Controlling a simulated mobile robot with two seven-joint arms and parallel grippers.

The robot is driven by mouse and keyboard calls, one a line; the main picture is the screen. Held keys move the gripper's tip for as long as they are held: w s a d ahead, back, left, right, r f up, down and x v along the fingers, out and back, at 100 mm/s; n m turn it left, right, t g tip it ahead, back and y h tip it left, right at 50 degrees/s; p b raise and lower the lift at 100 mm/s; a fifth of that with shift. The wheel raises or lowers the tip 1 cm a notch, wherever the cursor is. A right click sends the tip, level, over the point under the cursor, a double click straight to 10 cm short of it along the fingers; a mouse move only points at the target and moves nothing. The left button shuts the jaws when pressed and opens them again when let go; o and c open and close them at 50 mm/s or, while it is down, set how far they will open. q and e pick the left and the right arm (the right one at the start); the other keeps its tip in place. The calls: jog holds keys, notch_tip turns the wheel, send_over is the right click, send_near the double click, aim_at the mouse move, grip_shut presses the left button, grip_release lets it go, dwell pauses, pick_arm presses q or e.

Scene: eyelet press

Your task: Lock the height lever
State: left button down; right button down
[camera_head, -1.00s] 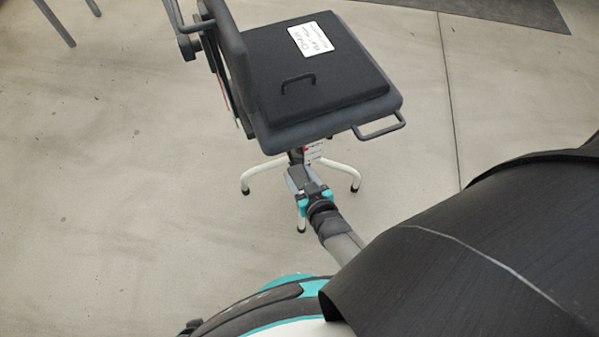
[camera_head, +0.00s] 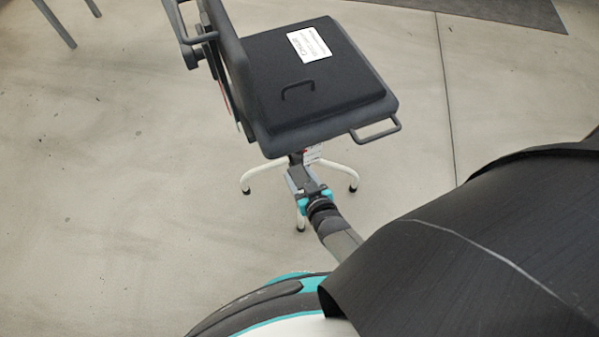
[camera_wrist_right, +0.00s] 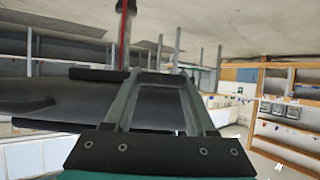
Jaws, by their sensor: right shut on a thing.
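The chair has a dark seat (camera_head: 345,90) on a pale base (camera_head: 262,170) with curved legs. My right gripper (camera_head: 295,166) is low at the near edge of the seat, its tips partly under it. In the right wrist view my gripper (camera_wrist_right: 158,78) has its fingers converging at the tips, beside dark chair parts (camera_wrist_right: 60,98). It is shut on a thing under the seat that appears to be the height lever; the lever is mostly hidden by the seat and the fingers. My left gripper is not in view.
Bare floor (camera_head: 120,200) lies around the chair. Shelves (camera_wrist_right: 285,105) stand far off.

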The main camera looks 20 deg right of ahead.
jog(key=shift+w+r, duration=0.3)
jog(key=shift+r, duration=0.05)
jog(key=c, duration=0.6)
grip_release()
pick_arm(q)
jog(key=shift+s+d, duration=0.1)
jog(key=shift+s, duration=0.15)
pick_arm(e)
jog(key=o, duration=0.4)
jog(key=shift+s+f, duration=0.2)
jog(key=shift+s, duration=0.1)
jog(key=shift+s+r, duration=0.2)
jog(key=shift+s, duration=0.1)
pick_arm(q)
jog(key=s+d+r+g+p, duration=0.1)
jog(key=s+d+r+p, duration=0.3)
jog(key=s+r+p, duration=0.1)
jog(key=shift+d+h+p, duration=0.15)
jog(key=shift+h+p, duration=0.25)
pick_arm(e)
jog(key=v, duration=1.4)
jog(key=shift+s+a, duration=0.1)
jog(key=shift+s, duration=0.05)
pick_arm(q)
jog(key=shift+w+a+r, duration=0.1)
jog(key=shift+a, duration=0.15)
